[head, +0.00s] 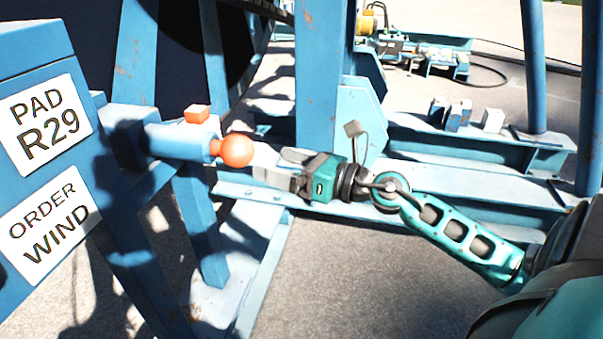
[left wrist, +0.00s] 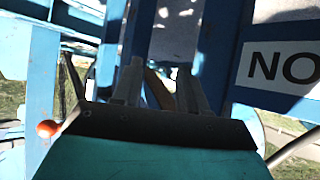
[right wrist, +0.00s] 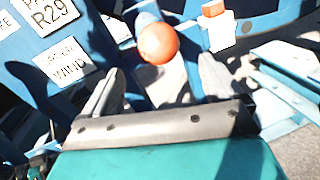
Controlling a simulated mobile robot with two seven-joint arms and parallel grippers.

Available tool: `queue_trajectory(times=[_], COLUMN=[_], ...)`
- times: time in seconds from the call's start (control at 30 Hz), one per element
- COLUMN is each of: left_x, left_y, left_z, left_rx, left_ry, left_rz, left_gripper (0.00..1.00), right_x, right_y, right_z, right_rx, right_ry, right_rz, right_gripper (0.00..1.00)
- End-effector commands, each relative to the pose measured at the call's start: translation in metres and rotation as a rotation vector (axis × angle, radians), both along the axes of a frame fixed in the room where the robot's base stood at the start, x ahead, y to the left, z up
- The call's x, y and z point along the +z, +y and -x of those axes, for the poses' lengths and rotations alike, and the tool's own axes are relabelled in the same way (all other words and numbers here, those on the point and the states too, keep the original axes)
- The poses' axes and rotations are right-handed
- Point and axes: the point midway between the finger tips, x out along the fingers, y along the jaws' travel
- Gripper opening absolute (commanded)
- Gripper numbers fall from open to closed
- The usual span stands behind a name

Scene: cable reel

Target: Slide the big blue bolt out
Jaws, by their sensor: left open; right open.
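The big blue bolt (head: 180,141) lies nearly level in its blue housing at the left of the head view. An orange ball knob (head: 237,150) is on its right end, and an orange block (head: 197,113) sits on top. My right gripper (head: 268,164) is open just right of the knob, fingers pointing at it. In the right wrist view, the knob (right wrist: 158,43) shows between and just beyond the open fingers, with a gap on both sides. My left gripper (left wrist: 160,68) is open and appears only in the left wrist view, among blue beams.
A blue panel with the signs "PAD R29" (head: 45,122) and "ORDER WIND" (head: 50,240) stands at the left. A blue upright post (head: 320,70) and low beams (head: 455,180) lie behind my right arm. A small orange ball (left wrist: 47,129) shows in the left wrist view.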

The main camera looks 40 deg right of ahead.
Motion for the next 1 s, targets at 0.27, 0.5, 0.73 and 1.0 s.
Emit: queue_trajectory(times=[0.27, 0.5, 0.73, 1.0], left_x=[-0.009, -0.010, -0.011, -0.011], left_y=[-0.001, -0.001, 0.000, 0.001], left_z=[0.000, 0.000, 0.000, 0.001], left_rx=[0.002, 0.002, 0.000, -0.003], left_ry=[0.000, 0.000, 0.000, 0.001], left_rz=[0.003, 0.003, 0.000, -0.005], left_gripper=[0.43, 0.43, 0.43, 0.43], right_x=[-0.002, 0.000, 0.000, 0.000], right_y=[-0.014, -0.017, -0.017, -0.017], right_z=[0.028, 0.035, 0.035, 0.034], right_rx=[0.000, 0.001, 0.000, 0.000], right_ry=[0.002, 0.000, 0.000, 0.000], right_rz=[0.000, 0.001, 0.001, 0.001], right_gripper=[0.93, 0.93, 0.93, 0.93])
